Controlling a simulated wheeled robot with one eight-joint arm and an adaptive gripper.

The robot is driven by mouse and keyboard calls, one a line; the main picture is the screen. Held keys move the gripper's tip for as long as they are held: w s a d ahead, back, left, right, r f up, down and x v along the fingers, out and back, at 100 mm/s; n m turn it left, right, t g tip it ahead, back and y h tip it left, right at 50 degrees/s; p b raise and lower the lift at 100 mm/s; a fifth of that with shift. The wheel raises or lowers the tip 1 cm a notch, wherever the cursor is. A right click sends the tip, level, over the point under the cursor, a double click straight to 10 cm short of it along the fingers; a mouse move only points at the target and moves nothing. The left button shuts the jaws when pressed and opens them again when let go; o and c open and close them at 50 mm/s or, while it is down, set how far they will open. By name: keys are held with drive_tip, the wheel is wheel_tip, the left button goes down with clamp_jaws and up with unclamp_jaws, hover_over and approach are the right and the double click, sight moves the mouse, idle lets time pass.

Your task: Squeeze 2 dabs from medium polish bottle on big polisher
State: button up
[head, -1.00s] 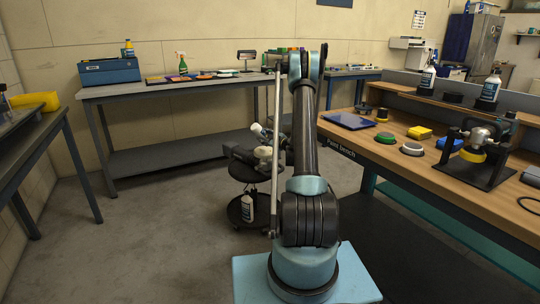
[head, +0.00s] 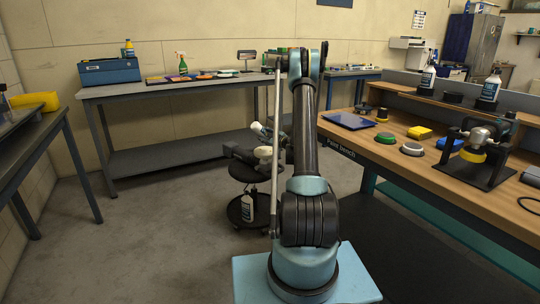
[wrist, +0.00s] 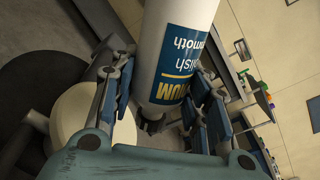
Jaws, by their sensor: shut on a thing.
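My gripper (wrist: 160,110) is shut on the medium polish bottle (wrist: 175,45), a white bottle with a blue label and a yellow band. In the head view the bottle (head: 257,129) is tilted above the round black cart, and my arm mostly hides the gripper. The big polisher (head: 243,153) lies on the cart's top. In the wrist view a pale round pad (wrist: 72,120), seemingly the polisher's, is beside the fingers. The bottle's lower end is hidden, so I cannot tell whether it touches the pad or whether any polish is on it.
The paint bench (head: 400,140) at right carries pads, a blue tray and a smaller polisher on a stand (head: 475,155). A grey bench (head: 130,92) is behind. Floor at left is clear.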

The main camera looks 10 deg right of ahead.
drive_tip(key=shift+r, duration=3.1)
drive_tip(key=n+h, duration=0.1)
drive_tip(key=n, duration=0.5)
drive_tip(key=n+h, duration=0.1)
drive_tip(key=n, duration=0.5)
